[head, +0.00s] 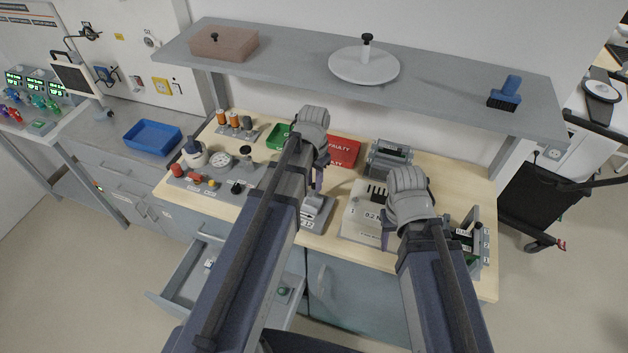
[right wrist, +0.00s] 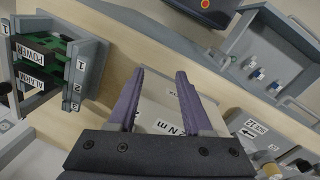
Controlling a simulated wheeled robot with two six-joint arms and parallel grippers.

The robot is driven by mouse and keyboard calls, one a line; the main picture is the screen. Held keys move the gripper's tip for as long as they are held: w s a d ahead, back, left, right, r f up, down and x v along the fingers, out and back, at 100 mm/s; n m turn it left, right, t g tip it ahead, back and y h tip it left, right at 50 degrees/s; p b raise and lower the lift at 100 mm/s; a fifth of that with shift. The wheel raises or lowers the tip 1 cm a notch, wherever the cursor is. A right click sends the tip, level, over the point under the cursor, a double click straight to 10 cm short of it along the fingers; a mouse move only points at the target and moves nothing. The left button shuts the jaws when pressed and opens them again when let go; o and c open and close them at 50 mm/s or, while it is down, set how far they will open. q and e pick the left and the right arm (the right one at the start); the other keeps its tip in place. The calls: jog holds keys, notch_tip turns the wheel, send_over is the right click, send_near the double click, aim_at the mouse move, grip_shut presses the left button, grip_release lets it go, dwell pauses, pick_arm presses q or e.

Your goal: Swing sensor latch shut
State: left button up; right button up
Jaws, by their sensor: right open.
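No latch can be picked out for certain. A grey labelled device (head: 315,212) stands at the front of the bench, just below my left gripper (head: 318,180). It also shows at the right of the right wrist view (right wrist: 262,128), with an arrow on its label. My left gripper's purple fingers are partly hidden by its wrist, so their opening is unclear. My right gripper (right wrist: 157,82) is open and empty, fingers apart above a cream box (head: 358,212) labelled "82 N". The box also shows between and beyond the fingers; whether they touch it is unclear.
A card rack (right wrist: 60,65) with green boards stands right of the cream box in the head view. An open drawer (head: 178,283) juts out at front left. A grey shelf (head: 300,72) overhangs the back. A red "FAULTY" tray (head: 344,152) lies behind my left gripper.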

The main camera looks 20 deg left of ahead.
aim_at(314, 184)
pick_arm(q)
jog(key=o, duration=0.3)
jog(key=shift+r, duration=0.1)
notch_tip(314, 184, up, 8)
jog(key=p, duration=0.8)
jog(key=shift+f, duration=0.2)
